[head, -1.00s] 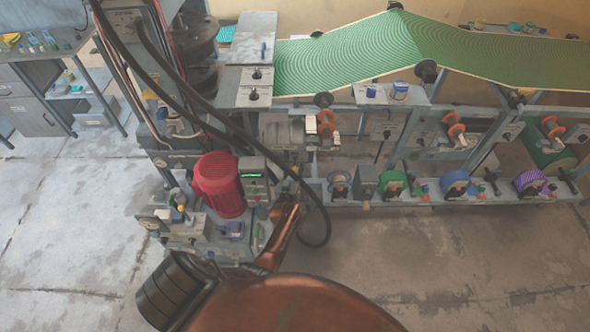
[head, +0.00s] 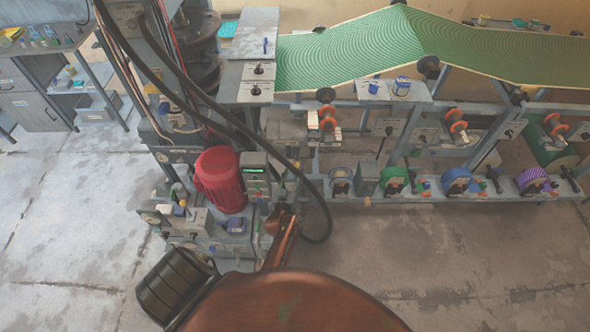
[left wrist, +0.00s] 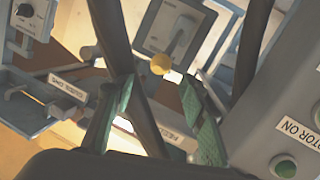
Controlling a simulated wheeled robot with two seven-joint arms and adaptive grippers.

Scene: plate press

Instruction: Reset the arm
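My left gripper (left wrist: 157,80) is open, with its green-padded fingers apart and nothing held between the pads. In the left wrist view a yellow ball knob (left wrist: 161,64) on a lever shows beyond the gap; I cannot tell its distance. A dark hose passes close to the fingers. In the head view my copper-coloured left arm reaches up from the bottom to beside the press's red motor (head: 219,180). The gripper there is small and hard to make out among the hoses. My right gripper is not in view.
A grey control box (head: 255,176) with a green display stands right of the motor. Black hoses (head: 318,215) hang near my arm. The press line with a green web (head: 350,50) runs right. A "MOTOR ON" panel (left wrist: 285,130) is close at right. Floor in front is clear.

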